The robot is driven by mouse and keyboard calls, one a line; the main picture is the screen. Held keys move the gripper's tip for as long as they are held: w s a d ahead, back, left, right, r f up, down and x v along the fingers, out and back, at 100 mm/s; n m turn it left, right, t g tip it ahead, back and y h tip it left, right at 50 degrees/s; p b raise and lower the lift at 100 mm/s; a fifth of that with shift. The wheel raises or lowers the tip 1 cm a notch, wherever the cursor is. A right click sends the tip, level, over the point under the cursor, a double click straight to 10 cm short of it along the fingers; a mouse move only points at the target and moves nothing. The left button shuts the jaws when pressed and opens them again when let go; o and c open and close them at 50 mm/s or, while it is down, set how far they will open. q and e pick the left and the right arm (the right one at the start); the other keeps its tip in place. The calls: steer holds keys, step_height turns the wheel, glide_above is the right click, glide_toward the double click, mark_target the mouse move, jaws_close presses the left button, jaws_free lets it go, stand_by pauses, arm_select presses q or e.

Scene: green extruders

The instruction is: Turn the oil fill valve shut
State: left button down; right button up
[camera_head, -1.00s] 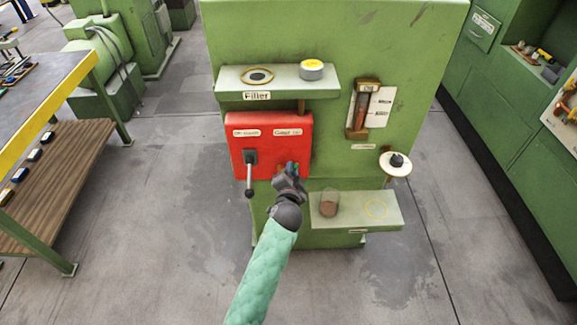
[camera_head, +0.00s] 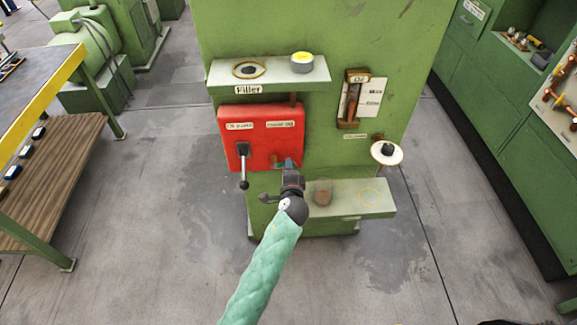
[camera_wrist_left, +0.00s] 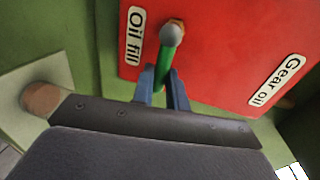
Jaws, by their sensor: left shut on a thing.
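The oil fill valve has a green handle (camera_wrist_left: 163,72) with a grey rounded end (camera_wrist_left: 172,33), beside the "Oil fill" label (camera_wrist_left: 134,36) in the left wrist view. It sits on the lower right part of a red panel (camera_head: 252,124) in the head view, where my gripper mostly hides it. My left gripper (camera_head: 291,166) is at the valve. In the left wrist view its two blue fingers (camera_wrist_left: 162,88) stand on either side of the green handle and are shut on it. My right gripper is not seen.
A black lever (camera_head: 243,165) hangs on the panel's left side. Above is the "Filler" shelf (camera_head: 230,78) with a yellow-topped tin (camera_head: 302,62). A lower shelf (camera_head: 345,205) holds a brownish cup (camera_head: 322,192). A workbench (camera_head: 45,90) stands left; the floor in front is open.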

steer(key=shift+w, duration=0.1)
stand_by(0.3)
arm_select(q)
steer(key=c, duration=1.4)
jaws_free()
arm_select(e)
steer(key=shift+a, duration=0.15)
